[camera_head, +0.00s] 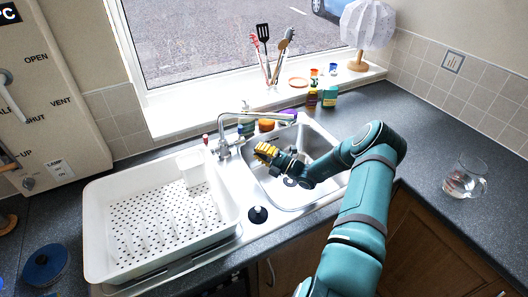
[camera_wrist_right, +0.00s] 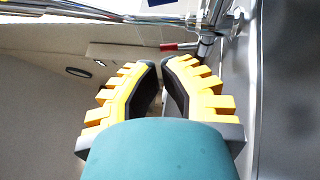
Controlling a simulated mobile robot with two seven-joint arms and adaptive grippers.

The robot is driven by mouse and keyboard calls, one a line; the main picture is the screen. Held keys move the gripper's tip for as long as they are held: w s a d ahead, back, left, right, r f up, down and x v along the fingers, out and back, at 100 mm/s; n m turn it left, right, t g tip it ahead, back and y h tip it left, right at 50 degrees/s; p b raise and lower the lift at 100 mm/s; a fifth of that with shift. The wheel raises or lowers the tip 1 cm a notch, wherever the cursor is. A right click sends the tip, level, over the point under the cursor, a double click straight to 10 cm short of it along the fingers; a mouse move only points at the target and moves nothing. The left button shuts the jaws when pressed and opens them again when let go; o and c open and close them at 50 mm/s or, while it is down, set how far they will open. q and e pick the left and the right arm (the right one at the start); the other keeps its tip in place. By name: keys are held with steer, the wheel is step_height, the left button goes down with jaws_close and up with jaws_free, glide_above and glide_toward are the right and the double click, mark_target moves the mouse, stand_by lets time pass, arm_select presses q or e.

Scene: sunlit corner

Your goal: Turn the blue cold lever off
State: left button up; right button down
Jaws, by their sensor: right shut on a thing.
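The chrome tap (camera_head: 223,148) stands behind the sink, its spout reaching right over the basin. A red-marked lever (camera_head: 206,139) is at its left; a red-ended piece also shows beside the tap in the right wrist view (camera_wrist_right: 180,46). I cannot clearly make out the blue cold lever in either view. My right gripper (camera_head: 262,151) has yellow-ridged fingers and is over the left part of the sink, below the spout. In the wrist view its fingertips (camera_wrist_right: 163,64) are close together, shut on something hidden. My left gripper is not in view.
The steel sink (camera_head: 325,135) lies under my right arm. A white dish rack (camera_head: 92,205) stands on the left. Bottles and sponges are behind the tap. A glass jug (camera_head: 465,178) stands on the right worktop, which is otherwise mostly clear.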

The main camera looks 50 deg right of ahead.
steer(key=w+r, duration=0.2)
steer(key=w, duration=0.6)
steer(key=shift+w+d+r, duration=0.15)
steer(key=shift+w, duration=0.15)
steer(key=shift+w+d+r, duration=0.3)
steer(key=shift+w+r, duration=0.2)
steer(key=shift+w, duration=0.1)
